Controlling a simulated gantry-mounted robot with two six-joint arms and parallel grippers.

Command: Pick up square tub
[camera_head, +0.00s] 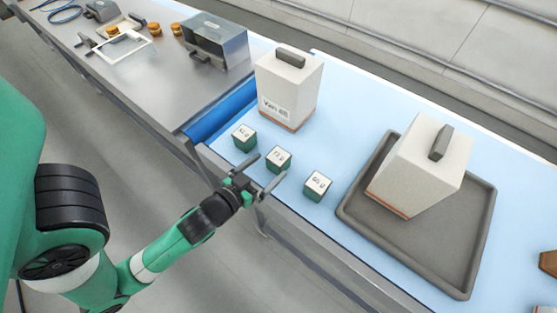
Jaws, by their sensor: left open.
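The other tub (418,168) sits in a dark grey tray (388,234). Three small green cubes with white printed tops, the left (244,138), middle (278,160) and right one (317,186), stand in a row in front. My left gripper (264,169) is open and empty, with its fingers spread near the left and middle cubes. My right gripper is out of view.
A steel counter (140,75) at the left carries a metal box (215,42), a white frame (124,48) and several small golden items. A brown block (547,262) shows at the right edge. Blue surface is clear between the labelled tub and the tray.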

